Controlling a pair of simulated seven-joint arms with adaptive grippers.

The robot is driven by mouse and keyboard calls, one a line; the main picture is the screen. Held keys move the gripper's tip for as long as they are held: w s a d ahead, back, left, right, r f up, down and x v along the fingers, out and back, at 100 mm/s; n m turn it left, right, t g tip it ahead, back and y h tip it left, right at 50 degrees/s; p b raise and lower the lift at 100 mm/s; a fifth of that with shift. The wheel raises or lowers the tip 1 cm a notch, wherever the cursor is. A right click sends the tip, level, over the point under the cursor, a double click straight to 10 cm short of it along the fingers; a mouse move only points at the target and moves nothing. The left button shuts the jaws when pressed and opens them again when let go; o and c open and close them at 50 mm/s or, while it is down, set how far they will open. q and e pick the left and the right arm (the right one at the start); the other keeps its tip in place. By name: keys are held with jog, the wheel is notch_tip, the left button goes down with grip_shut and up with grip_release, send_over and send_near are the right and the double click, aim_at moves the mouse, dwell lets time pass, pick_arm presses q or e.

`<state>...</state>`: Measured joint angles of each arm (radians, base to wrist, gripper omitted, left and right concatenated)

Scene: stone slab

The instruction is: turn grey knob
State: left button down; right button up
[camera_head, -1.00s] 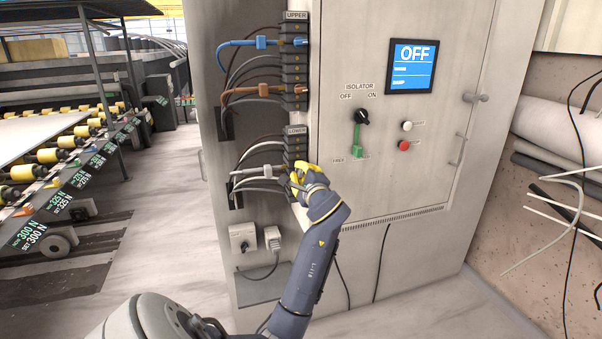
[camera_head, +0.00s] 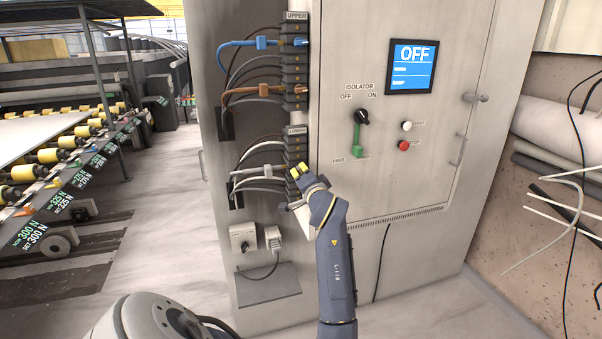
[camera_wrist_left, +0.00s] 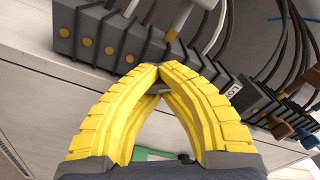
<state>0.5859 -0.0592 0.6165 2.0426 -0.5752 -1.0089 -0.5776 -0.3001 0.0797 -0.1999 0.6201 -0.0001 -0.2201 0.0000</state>
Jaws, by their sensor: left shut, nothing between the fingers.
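My left gripper (camera_head: 299,172) has its yellow fingers shut with nothing between them. It is in front of the lower terminal block (camera_head: 294,140) at the left edge of the cabinet door. In the left wrist view the fingertips (camera_wrist_left: 160,76) meet, close to the row of dark terminals (camera_wrist_left: 115,40). The gripper touches neither. My right gripper is out of view.
Blue, orange and grey cables run left of the terminals. A roller conveyor (camera_head: 60,150) stands at left.

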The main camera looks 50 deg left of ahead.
aim_at(297, 140)
pick_arm(q)
jog(key=n, duration=0.2)
jog(key=f+n, duration=0.1)
jog(key=n, duration=0.1)
jog(key=shift+s+a, duration=0.1)
jog(key=shift+a, duration=0.05)
jog(key=shift+f+n, duration=0.15)
jog(key=shift+n, duration=1.25)
jog(key=c, duration=1.6)
grip_release()
jog(key=shift+w+f, duration=0.1)
jog(key=shift+w, duration=0.1)
jog(key=o, duration=0.4)
jog(key=shift+o, duration=0.6)
jog(key=shift+r, duration=5.3)
